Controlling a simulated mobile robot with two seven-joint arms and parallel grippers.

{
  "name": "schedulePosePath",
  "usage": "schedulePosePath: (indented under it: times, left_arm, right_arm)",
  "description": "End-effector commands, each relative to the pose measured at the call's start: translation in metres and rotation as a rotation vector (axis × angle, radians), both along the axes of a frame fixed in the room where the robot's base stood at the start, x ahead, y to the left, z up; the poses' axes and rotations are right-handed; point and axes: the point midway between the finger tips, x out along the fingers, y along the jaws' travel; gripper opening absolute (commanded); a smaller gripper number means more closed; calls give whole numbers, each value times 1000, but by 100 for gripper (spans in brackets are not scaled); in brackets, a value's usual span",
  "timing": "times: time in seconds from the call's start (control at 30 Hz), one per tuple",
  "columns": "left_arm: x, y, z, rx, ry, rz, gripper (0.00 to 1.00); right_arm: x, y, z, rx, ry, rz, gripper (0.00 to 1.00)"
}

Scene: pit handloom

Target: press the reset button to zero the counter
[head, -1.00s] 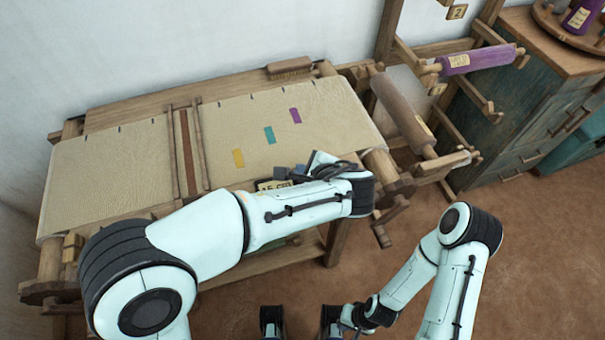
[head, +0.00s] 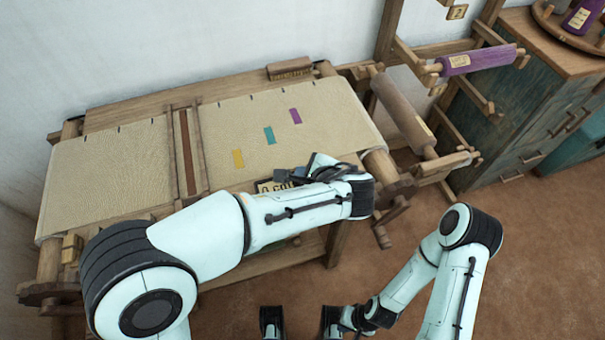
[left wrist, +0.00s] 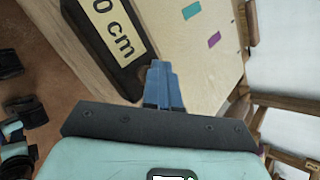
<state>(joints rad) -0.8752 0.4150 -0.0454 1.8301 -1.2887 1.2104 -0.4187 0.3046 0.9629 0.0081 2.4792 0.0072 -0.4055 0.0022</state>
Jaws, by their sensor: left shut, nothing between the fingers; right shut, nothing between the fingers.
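The counter (head: 268,186) is a dark box with a pale display on the loom's front edge, partly hidden behind my left arm in the head view. In the left wrist view the counter (left wrist: 112,35) reads "0 cm". My left gripper (head: 298,173) is at the counter's right end. In the left wrist view its blue fingertips (left wrist: 160,70) are shut and empty, right against or just above the end of the dark box. My right gripper (head: 346,318) is low at the bottom edge, shut and away from the loom.
Cream cloth (head: 290,120) with yellow, teal and purple patches lies on the loom. A brush (head: 290,69) lies at the back. A rack with a purple roll (head: 470,62) and a cabinet (head: 540,105) stand to the right. The floor between is clear.

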Motion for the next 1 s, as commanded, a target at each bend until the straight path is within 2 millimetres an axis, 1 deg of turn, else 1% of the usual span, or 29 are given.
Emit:
schedulePosePath:
  times: [0.3,0.6,0.73,0.87,1.0]
  left_arm:
    - [0,0,18,0,1,1,0]
    - [0,0,18,0,1,1,0]
    - [0,0,21,0,0,0,0]
    - [0,0,32,-1,0,1,0]
    - [0,0,47,-1,-1,0,0]
  right_arm:
    - [3,0,17,0,-6,0,0]
    - [3,0,16,0,-6,0,0]
    - [3,0,19,0,-6,0,0]
    - [5,0,28,0,-9,0,0]
    - [8,0,41,0,-13,0,0]
